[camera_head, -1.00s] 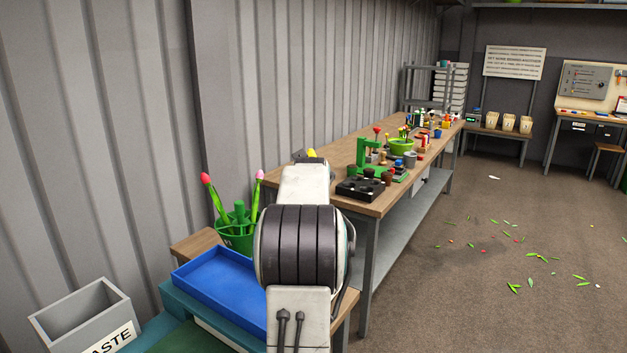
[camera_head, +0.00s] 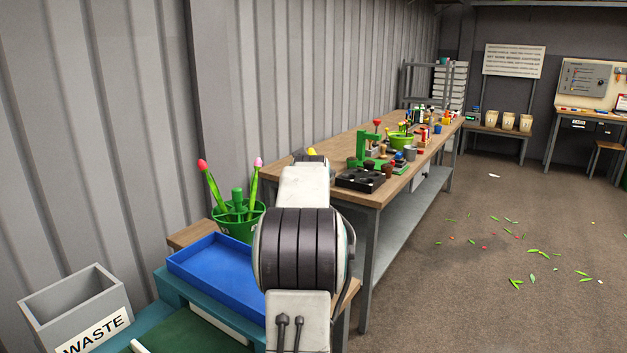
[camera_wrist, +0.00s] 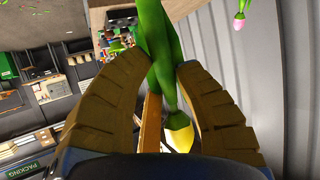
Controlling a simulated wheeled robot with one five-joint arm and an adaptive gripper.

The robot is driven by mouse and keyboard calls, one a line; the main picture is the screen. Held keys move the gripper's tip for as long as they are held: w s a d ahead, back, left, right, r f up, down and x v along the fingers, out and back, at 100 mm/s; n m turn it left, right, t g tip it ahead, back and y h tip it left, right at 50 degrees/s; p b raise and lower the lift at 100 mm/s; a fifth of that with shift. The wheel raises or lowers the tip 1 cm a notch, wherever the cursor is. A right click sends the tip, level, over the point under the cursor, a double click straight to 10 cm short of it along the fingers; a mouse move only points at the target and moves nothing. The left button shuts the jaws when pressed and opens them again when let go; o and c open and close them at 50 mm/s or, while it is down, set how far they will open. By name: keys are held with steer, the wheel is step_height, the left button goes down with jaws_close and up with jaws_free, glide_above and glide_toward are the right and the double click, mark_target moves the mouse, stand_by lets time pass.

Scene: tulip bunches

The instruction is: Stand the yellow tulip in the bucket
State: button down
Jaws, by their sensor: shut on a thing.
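The yellow tulip (camera_wrist: 179,136) is in my gripper (camera_wrist: 169,78). Its green stem passes between the two brown-padded fingers in the wrist view, with the yellow bloom low between them. In the head view a small yellow patch (camera_head: 311,151) shows above my arm, which hides the gripper and most of the flower. The green bucket (camera_head: 236,228) stands left of my arm and holds a red tulip (camera_head: 208,177), a pink tulip (camera_head: 254,179) and a green post. A pink bloom (camera_wrist: 238,22) shows at the wrist view's top right.
A blue tray (camera_head: 205,278) lies in front of the bucket. A grey waste bin (camera_head: 62,305) stands at the lower left. A long workbench (camera_head: 340,188) with tools and pots runs back along the wall. The floor at right is open, with scattered leaves.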

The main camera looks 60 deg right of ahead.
steer(key=shift+f+b, duration=5.2)
steer(key=shift+f, duration=0.55)
steer(key=c, duration=0.9)
jaws_free()
steer(key=shift+d+r+b+v, duration=0.1)
steer(key=shift+r+v, duration=0.15)
steer(key=shift+v, duration=1.4)
steer(key=shift+d+r+b+v, duration=0.15)
steer(key=shift+r+v, duration=0.15)
steer(key=shift+v, duration=1.35)
steer(key=shift+d+r+b+v, duration=0.1)
steer(key=shift+r+v, duration=0.15)
steer(key=shift+v, duration=1.4)
steer(key=shift+w, duration=0.2)
steer(key=shift+s+a+r+p, duration=0.3)
steer(key=shift+a+r+p, duration=0.3)
steer(key=shift+r, duration=0.5)
steer(key=shift+s+a+r+p, duration=0.3)
steer(key=shift+a+r+p, duration=0.3)
steer(key=shift+r, duration=0.55)
steer(key=shift+s+a+r+p, duration=0.25)
steer(key=shift+a+r+p, duration=0.15)
steer(key=shift+r+p, duration=0.55)
